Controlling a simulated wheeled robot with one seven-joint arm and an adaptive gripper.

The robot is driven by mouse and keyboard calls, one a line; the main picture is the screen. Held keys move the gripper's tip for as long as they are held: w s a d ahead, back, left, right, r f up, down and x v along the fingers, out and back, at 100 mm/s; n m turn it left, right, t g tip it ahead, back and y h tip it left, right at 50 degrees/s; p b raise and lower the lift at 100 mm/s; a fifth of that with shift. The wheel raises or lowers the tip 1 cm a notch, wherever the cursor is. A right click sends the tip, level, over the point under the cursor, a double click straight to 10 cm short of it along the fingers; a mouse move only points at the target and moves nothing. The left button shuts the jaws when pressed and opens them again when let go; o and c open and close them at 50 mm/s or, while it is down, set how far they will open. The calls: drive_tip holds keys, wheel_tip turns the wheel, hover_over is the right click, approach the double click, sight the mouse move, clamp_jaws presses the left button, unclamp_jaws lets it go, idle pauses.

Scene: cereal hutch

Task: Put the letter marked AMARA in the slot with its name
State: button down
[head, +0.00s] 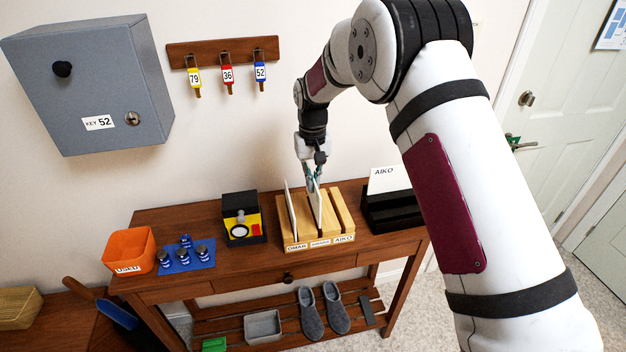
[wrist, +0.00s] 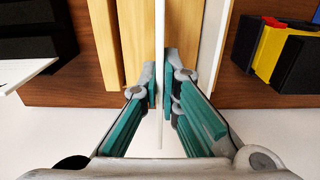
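The wooden sorter (head: 345,210) stands on the table with three slots. Its front labels read OMAR, a middle one too small to read surely, and AIKO. My gripper (head: 312,178) is over the sorter, pointing down, with its fingertips closed on both sides of a thin white letter (head: 318,208). This letter stands upright in line with the middle slot; in the wrist view it shows edge-on (wrist: 159,120) between the fingertips (wrist: 160,90). No name shows on it. I cannot tell whether its lower edge touches the slot floor.
Another white letter (head: 291,212) stands in the OMAR slot, close beside my gripper. A letter marked AIKO (head: 389,180) stands in a black rack (head: 393,212) to the right. A black and yellow box (head: 243,217) is left of the sorter. The AIKO slot looks empty.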

drive_tip(key=shift+f+b, duration=0.8)
drive_tip(key=shift+f, duration=1.2)
idle(1.2)
drive_tip(key=c, duration=1.3)
unclamp_jaws()
drive_tip(key=shift+r, duration=0.1)
drive_tip(key=shift+r, duration=2.4)
